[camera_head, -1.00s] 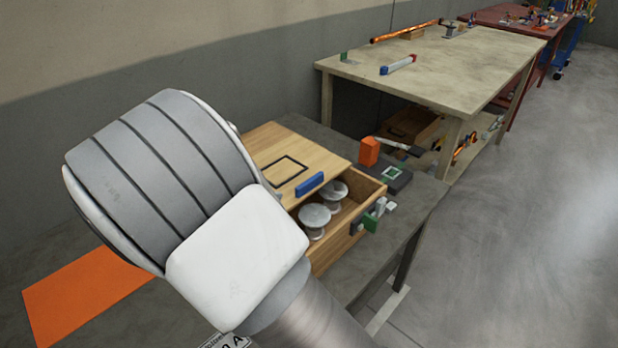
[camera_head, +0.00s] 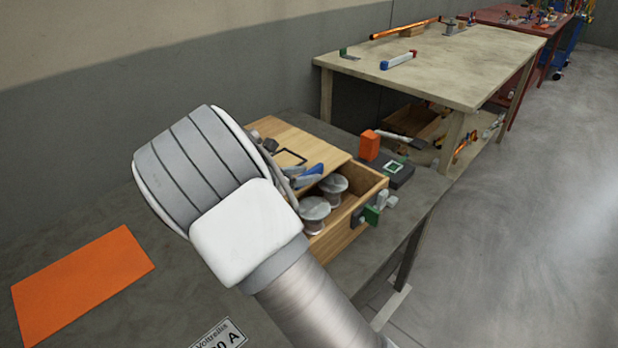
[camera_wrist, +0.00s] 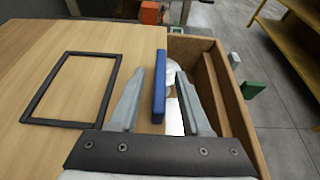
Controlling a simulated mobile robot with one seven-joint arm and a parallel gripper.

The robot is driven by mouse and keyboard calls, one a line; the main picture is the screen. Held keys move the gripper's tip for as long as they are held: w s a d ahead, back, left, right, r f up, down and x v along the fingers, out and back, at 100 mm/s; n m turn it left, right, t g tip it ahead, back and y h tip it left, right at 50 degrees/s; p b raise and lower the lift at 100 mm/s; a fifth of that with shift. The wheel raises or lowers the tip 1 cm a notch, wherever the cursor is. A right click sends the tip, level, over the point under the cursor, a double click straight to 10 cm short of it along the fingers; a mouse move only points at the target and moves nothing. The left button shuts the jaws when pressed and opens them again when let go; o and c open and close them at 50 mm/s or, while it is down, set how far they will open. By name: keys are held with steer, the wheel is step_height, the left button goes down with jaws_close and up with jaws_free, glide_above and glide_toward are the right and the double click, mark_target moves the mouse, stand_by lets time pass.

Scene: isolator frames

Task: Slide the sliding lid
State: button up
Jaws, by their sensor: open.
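The sliding lid (camera_wrist: 60,100) is a light wooden panel with a black square outline, and it covers part of a wooden box (camera_head: 340,235). A blue handle (camera_wrist: 159,88) stands upright near the lid's edge; it also shows in the head view (camera_head: 313,170). My gripper (camera_wrist: 168,78) is open, with one grey finger on each side of the blue handle. I cannot tell whether either finger touches it. In the head view my arm hides much of the lid and part of the gripper. The uncovered part of the box shows round grey spools (camera_head: 314,208).
An orange block (camera_head: 369,145) and a dark plate with a green square (camera_head: 393,170) stand behind the box. A green-and-grey fitting (camera_head: 371,214) is at its right side. An orange sheet (camera_head: 82,282) lies at left. Another table (camera_head: 430,68) stands behind.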

steer(key=shift+x, duration=0.85)
jaws_close()
stand_by(0.8)
